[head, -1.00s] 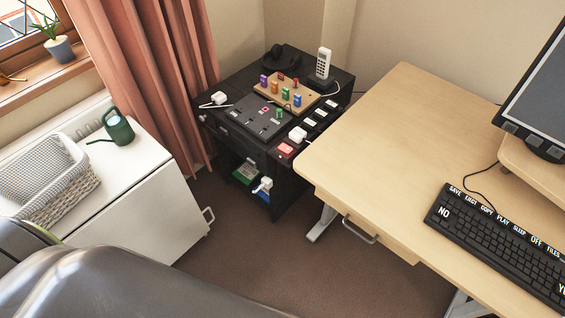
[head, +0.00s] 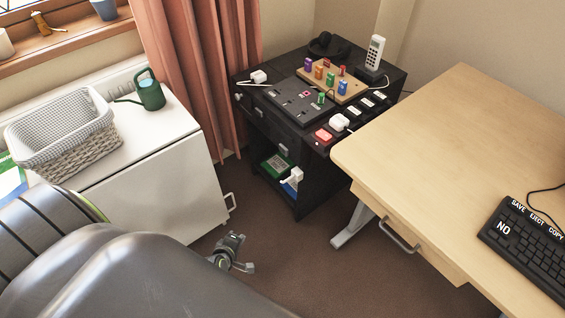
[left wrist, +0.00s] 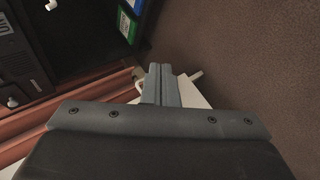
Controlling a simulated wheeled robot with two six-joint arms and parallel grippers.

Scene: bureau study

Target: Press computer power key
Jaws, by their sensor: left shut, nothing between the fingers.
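The black keyboard (head: 528,248) lies on the light wooden desk at the right of the head view, cut off by the frame edge. Its white labels NO, SAVE, EJECT and COPY show; no key marked as power is visible. My left gripper (head: 232,250) is low over the brown floor, in front of the white cabinet and left of the desk, far from the keyboard. In the left wrist view the left gripper (left wrist: 160,68) has its fingers together and holds nothing. My right gripper is not in view.
The desk (head: 435,150) with its drawer handle (head: 400,236) stands right. A black cabinet (head: 290,150) carries coloured blocks, switches and a white phone (head: 375,54). The white cabinet (head: 160,180) holds a basket (head: 62,140) and a green watering can (head: 150,94). Carpet between is clear.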

